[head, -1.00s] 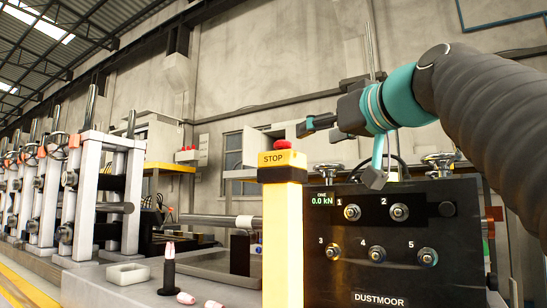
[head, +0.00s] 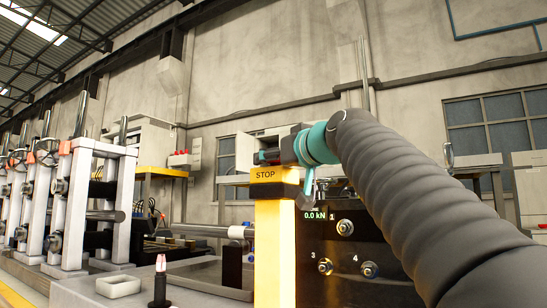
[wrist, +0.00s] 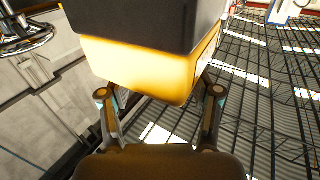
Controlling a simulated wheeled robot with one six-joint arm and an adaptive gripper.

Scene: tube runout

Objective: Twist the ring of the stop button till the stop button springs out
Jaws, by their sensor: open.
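The yellow STOP box (head: 275,175) tops a yellow post in the head view, with a dark band below its label. My gripper (head: 268,157) is at the top of this box, level with where the stop button sits. The red stop button and its ring are not clearly visible there; my gripper hides them. The wrist view shows the yellow box (wrist: 140,68) upside down between the open fingers of my gripper (wrist: 159,94). The fingers are apart, one to each side, with nothing seen held. I cannot tell whether they touch the button or ring.
A black panel (head: 330,240) with several numbered knobs and a force display stands right of the post, partly behind my arm. A grey bench with a white tray (head: 119,286) lies to the left. Roll stands (head: 95,200) line the far left.

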